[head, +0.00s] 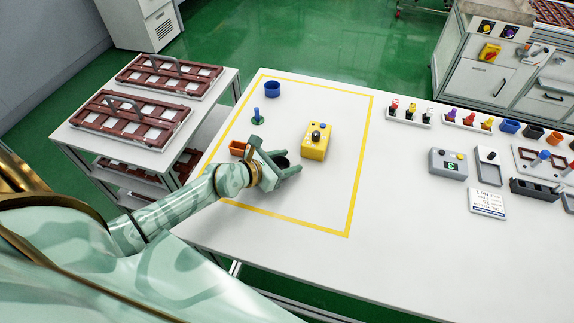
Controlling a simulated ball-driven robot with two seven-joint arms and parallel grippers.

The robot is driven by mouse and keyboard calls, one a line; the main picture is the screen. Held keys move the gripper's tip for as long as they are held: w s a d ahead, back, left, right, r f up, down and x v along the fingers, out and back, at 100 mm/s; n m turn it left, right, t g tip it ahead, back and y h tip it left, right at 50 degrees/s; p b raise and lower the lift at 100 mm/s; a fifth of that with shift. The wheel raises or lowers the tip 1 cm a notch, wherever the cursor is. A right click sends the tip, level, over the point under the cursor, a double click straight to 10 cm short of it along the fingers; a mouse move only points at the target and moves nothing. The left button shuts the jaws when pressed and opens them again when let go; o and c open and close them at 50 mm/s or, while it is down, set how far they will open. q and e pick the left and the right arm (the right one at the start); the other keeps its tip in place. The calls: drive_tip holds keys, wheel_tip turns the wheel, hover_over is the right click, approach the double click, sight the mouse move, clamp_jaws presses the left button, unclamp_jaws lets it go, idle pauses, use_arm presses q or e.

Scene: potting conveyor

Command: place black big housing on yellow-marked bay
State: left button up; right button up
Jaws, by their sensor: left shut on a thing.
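The yellow-marked bay (361,179) is a rectangle of yellow tape on the white table. My left gripper (283,166) is inside the bay, left of its middle. It is shut on a dark rounded piece, which looks like the black big housing (281,162). The jaws and wrist hide part of the housing. I cannot tell whether it touches the table. My right gripper is not in view.
The bay's front right is clear. Small parts and holders, including a grey control box (447,164), fill the table's right side.

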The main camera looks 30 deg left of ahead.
use_arm(q)
drive_tip(key=shift+f, duration=0.15)
drive_tip(key=o, duration=0.9)
drive_tip(key=shift+o, duration=0.2)
drive_tip(key=shift+r, duration=0.3)
drive_tip(key=p+v, duration=0.2)
drive_tip(key=v, duration=0.9)
drive_tip(key=shift+s+p, duration=0.1)
drive_tip(key=shift+p, duration=0.2)
drive_tip(key=shift+s+a+r, duration=0.1)
drive_tip(key=shift+s+a, duration=0.05)
drive_tip(key=shift+s, duration=0.2)
